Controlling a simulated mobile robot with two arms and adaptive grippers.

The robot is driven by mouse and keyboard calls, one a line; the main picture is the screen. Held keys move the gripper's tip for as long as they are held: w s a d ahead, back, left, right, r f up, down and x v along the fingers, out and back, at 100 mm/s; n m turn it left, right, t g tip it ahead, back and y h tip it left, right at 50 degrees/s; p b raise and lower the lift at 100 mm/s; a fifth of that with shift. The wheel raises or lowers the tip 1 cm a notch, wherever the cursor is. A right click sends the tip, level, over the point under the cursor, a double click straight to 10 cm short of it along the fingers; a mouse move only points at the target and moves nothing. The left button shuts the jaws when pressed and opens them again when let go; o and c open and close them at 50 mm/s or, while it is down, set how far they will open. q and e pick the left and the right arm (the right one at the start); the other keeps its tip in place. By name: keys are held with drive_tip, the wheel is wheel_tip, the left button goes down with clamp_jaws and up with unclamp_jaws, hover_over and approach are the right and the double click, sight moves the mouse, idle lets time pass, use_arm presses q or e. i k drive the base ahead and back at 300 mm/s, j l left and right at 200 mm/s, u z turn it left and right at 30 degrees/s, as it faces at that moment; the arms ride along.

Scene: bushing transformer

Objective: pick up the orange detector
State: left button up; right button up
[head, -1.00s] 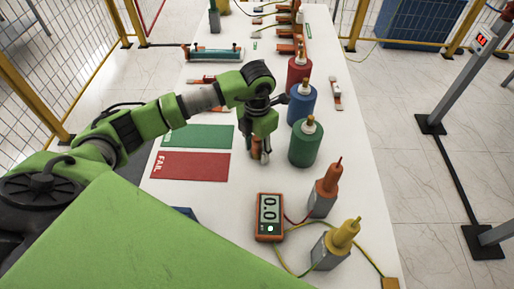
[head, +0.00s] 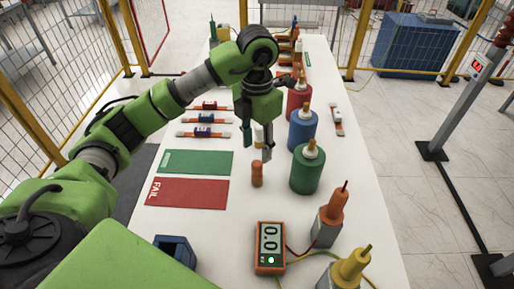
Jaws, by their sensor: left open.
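A small upright orange cylinder (head: 257,176), which looks like the orange detector, stands on the white table right of the red and green mats. My left gripper (head: 256,143) is open just above and behind it in the picture, its fingers pointing down. A pale piece shows between the fingers; I cannot tell whether it belongs to the cylinder. The cylinder looks apart from the fingers. An orange meter (head: 270,247) reading 0.0 lies nearer the front. My right gripper is not in view.
Green (head: 307,170), blue (head: 302,130) and red (head: 299,97) bushings stand close on the right. A red FAIL mat (head: 188,193) and a green mat (head: 197,162) lie left. A blue holder (head: 175,250) sits front left.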

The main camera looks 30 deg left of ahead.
sight(332, 214)
drive_tip(key=k+l, duration=0.45)
drive_tip(key=k, duration=0.15)
drive_tip(key=k+l, duration=0.4)
drive_tip(key=k, duration=0.2)
drive_tip(key=k+l, duration=0.45)
drive_tip(key=k, duration=0.15)
